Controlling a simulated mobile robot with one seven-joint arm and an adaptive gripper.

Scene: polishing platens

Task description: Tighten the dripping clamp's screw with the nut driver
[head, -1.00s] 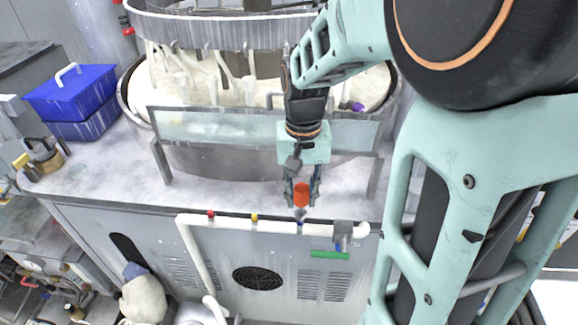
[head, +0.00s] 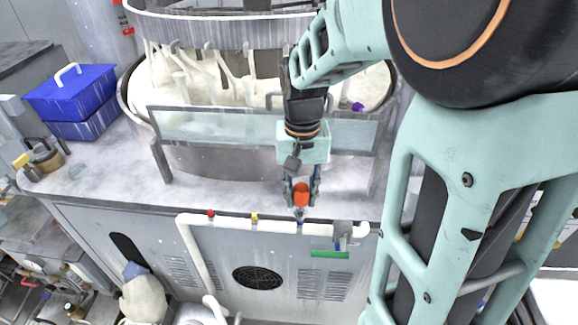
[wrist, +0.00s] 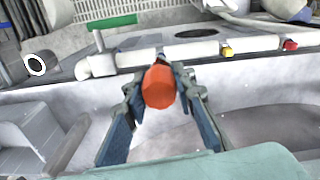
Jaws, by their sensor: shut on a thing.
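My gripper (head: 301,194) is shut on the orange handle of the nut driver (head: 301,198), above the front edge of the bench. In the wrist view the handle (wrist: 159,87) sits between the two fingers, and the driver's far end is mostly hidden behind it. A white pipe (head: 270,222) runs along the cabinet front with red, yellow and blue marked clamps. The driver's lower end is close to the blue clamp (head: 300,227); I cannot tell whether they touch. The red clamp (head: 211,214) and yellow clamp (head: 254,217) are to the left. No drip can be made out.
A polishing machine (head: 265,160) with a clear splash guard stands behind my gripper. A blue lidded box (head: 70,95) is at the left. A green bar (head: 329,254) is on the cabinet front below the pipe. The bench top left of my gripper is clear.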

